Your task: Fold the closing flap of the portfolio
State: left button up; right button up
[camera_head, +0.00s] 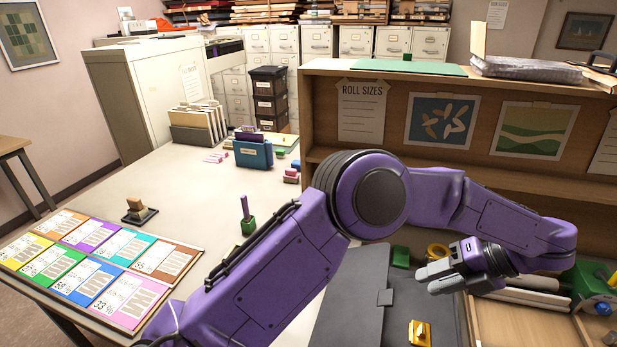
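The dark grey portfolio (350,292) lies on the table at the bottom centre, partly hidden behind my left arm and cut by the lower picture edge. A small dark clasp-like tab (385,298) shows at its middle, and a dark panel (428,312) lies to the right of it. My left gripper (432,280) is above the right part of that panel, its light grey fingers pointing left. The fingers lie close together; I cannot tell whether they are open or touching, and nothing clearly shows between them. My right gripper is out of view.
A yellow object (420,333) sits on the right panel. A wooden tray (525,325) and a green object (585,285) are at right. A wooden shelf unit (315,110) rises behind. Coloured cards (100,262), a stamp (137,210) and a teal box (253,154) are on the table's left.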

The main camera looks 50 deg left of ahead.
aim_at(388, 298)
pick_arm(q)
jog(key=shift+g, duration=0.3)
jog(key=b+x, duration=0.1)
jog(key=x, duration=0.4)
jog(key=b+x, duration=0.2)
jog(key=x, duration=0.3)
jog(key=shift+d+f, duration=0.2)
jog(key=shift+d, duration=0.1)
jog(key=shift+s+r, duration=0.3)
jog(key=shift+r, duration=0.05)
jog(key=shift+s, duration=0.25)
jog(key=shift+w+f, duration=0.15)
jog(key=shift+w, duration=0.05)
jog(key=shift+s+a, duration=0.1)
jog(key=shift+c, duration=0.6)
jog(key=shift+s, duration=0.15)
grip_shut()
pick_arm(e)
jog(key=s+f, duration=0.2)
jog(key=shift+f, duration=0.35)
